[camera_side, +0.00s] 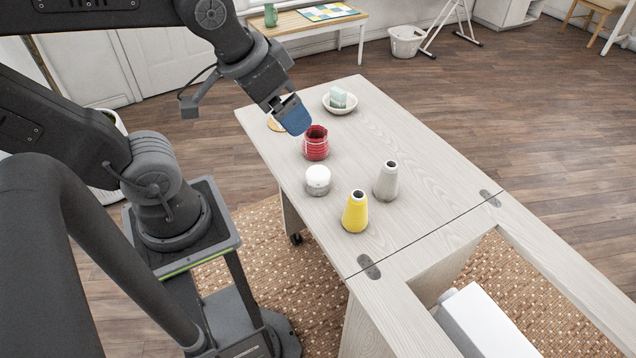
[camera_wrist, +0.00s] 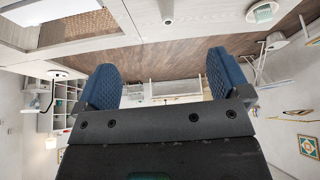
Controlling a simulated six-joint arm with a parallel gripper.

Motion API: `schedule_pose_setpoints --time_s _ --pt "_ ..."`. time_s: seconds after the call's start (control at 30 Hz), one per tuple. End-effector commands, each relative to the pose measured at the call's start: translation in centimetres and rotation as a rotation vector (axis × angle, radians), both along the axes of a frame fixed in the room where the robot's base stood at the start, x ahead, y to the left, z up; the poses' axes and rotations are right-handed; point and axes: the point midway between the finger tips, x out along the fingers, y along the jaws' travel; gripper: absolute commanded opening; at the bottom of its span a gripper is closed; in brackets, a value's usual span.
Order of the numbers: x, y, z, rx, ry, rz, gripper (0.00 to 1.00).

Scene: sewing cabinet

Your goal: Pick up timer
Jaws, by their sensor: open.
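A small round white object with a grey lower band, which looks like the timer (camera_side: 318,179), stands upright on the pale cabinet top (camera_side: 425,190) in the side view. I cannot make it out in the wrist view. My gripper (camera_side: 294,118) is above the cabinet top, behind and to the left of the timer in the side view, apart from it. In the wrist view my gripper (camera_wrist: 161,66) has its two blue pads wide apart, with nothing between them.
A red container (camera_side: 316,145) stands between my gripper and the timer. A yellow cone (camera_side: 355,213) and a grey cone (camera_side: 387,182) stand nearby. A white bowl (camera_side: 340,107) with a pale green item is behind. A flat yellowish thing (camera_side: 273,125) is partly hidden by my gripper.

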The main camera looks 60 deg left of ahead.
Motion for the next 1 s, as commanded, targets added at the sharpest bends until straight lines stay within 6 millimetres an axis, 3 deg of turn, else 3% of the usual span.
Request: schedule_pose_setpoints --time_s 0.27,0.5,0.73,1.0 --pt "5.7 3.0 -4.0 -0.134 0.151 0.407 0.95" --pt "10.2 7.2 -10.4 -0.249 0.280 0.857 0.95" --pt "12.1 10.6 -16.9 -0.316 0.368 1.220 0.95" --pt "12.4 11.9 -20.3 -0.336 0.396 1.369 0.95"
